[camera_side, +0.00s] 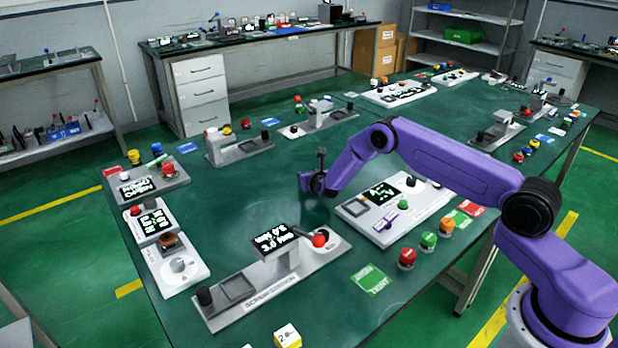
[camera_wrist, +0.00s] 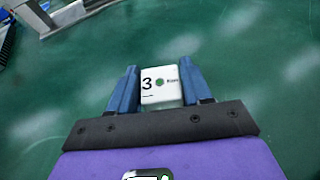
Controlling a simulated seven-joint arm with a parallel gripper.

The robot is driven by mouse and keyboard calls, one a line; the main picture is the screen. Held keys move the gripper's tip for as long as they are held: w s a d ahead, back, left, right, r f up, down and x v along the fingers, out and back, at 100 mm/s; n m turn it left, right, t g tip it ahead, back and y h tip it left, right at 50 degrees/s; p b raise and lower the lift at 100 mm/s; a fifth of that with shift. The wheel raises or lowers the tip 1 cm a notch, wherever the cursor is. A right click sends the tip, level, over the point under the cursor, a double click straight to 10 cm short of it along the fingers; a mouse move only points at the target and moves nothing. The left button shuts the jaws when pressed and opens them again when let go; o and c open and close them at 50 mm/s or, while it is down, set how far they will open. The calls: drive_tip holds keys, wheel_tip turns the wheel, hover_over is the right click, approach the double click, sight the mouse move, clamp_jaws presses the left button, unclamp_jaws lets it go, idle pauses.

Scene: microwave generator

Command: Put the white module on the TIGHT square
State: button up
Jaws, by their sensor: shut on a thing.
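My gripper (camera_wrist: 161,86) is shut on the white module (camera_wrist: 160,94), a small white block with a black 3, a green dot and small dark lettering on its face. Blue fingers press on its left and right sides. In the side view my gripper (camera_side: 306,182) is over the middle of the green table, left of the white panel; the module is not clearly visible there. A green card (camera_side: 370,279) with white lettering lies near the front edge, right of the grey station; its words may include TIGHT, but I cannot read them surely.
A grey station (camera_side: 270,278) with a red-knobbed lever stands in front of my gripper.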

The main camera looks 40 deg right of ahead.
drive_tip(key=shift+f, duration=0.25)
drive_tip(key=shift+f, duration=0.1)
drive_tip(key=o, duration=1.1)
drive_tip(key=v, duration=1.2)
drive_tip(key=shift+a, duration=0.1)
